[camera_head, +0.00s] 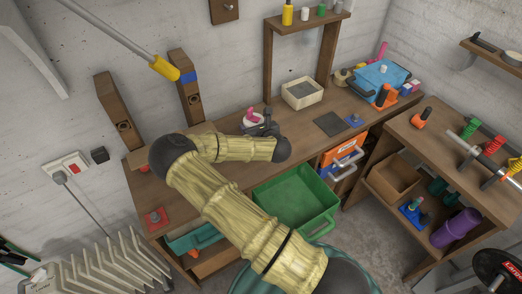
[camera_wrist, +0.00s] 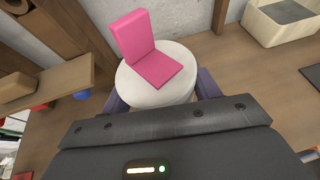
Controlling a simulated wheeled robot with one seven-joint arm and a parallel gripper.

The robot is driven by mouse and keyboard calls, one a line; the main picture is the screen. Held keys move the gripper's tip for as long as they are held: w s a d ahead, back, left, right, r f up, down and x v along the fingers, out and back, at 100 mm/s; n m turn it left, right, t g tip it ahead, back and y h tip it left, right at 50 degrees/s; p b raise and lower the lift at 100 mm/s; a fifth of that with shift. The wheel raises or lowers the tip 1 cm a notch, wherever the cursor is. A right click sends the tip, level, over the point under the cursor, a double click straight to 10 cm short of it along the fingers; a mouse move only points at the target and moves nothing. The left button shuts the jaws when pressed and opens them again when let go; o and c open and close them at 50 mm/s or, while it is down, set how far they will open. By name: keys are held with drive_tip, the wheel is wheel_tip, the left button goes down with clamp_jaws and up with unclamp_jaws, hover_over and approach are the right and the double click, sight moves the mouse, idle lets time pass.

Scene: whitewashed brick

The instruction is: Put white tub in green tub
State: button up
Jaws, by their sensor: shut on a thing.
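The white tub (camera_wrist: 145,93) is round and sits between the fingers of my gripper (camera_wrist: 160,93) in the wrist view. My gripper is shut on it. A pink L-shaped thing (camera_wrist: 150,48) rests on top of the tub. In the head view the white tub (camera_head: 246,123) shows at the back of the workbench, partly hidden by my gripper (camera_head: 262,128). I cannot tell whether it touches the bench. The green tub (camera_head: 318,224) is a large open bin below and in front of the bench edge. Its visible inside looks empty, and my arm covers part of its left side.
A cream box (camera_head: 302,95) stands on the wooden workbench (camera_head: 300,125) right of my gripper. A dark square (camera_head: 329,124) and a blue bin (camera_head: 380,78) lie farther right. A wooden shelf frame (camera_head: 268,65) rises behind. An orange box (camera_head: 342,153) is right of the green tub.

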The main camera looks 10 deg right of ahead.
drive_tip(key=shift+s+a+f, duration=0.15)
drive_tip(key=f, duration=0.3)
drive_tip(key=f+p, duration=0.1)
drive_tip(key=f, duration=0.2)
drive_tip(key=shift+w+p, duration=0.2)
drive_tip(key=shift+p, duration=0.1)
drive_tip(key=shift+f+p, duration=0.55)
drive_tip(key=shift+f, duration=1.25)
drive_tip(key=shift+f, duration=0.1)
drive_tip(key=o, duration=1.2)
drive_tip(key=shift+c, duration=0.2)
drive_tip(key=shift+o, duration=0.2)
